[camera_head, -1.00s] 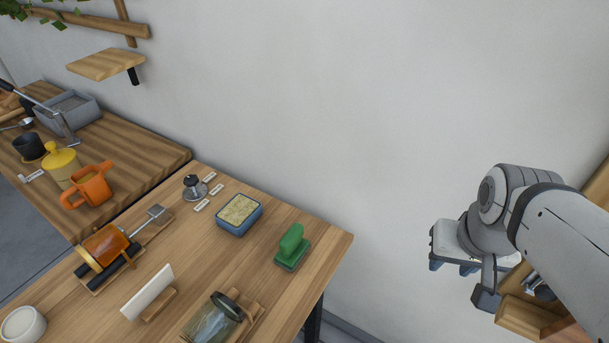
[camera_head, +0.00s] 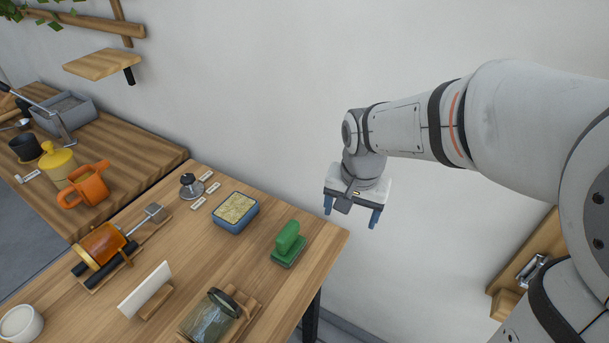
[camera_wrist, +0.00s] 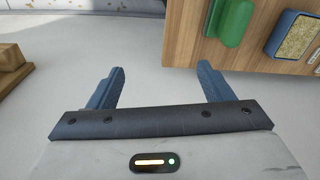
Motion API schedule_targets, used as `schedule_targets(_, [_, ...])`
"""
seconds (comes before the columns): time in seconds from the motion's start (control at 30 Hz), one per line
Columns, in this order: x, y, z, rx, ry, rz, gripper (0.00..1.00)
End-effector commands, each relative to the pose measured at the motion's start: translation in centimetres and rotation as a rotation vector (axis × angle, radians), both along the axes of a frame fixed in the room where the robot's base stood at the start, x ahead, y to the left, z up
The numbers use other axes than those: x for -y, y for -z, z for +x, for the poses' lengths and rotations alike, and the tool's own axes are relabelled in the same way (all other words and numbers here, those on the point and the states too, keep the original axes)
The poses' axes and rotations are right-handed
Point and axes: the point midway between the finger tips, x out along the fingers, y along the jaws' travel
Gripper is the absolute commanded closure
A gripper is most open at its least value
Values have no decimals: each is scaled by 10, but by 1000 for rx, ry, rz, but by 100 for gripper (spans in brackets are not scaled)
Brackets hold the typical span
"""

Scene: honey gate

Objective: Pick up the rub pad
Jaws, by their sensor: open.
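The rub pad appears to be the green block with a raised green grip (camera_head: 288,240), standing near the right edge of the wooden table. It also shows at the top of the wrist view (camera_wrist: 232,22). My gripper (camera_head: 351,212) is open and empty, its two blue fingers pointing down, beyond the table's right edge and apart from the green pad. In the wrist view the open fingers (camera_wrist: 160,78) have only pale floor between them, with the table edge above and to the right.
A blue tray with a yellowish, textured filling (camera_head: 236,212) stands left of the pad. A glass jar (camera_head: 208,318) lies on a wooden holder in front. A white card (camera_head: 146,290), a roller with amber drum (camera_head: 102,245) and a metal stamp-like tool (camera_head: 191,186) stand farther left. The wall is behind.

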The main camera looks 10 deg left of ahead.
Motion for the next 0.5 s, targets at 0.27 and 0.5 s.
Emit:
schedule_targets(0.27, [-111, 61, 23, -81, 125, -19, 26])
schedule_targets(0.5, [-142, 86, 22, -98, 174, -29, 26])
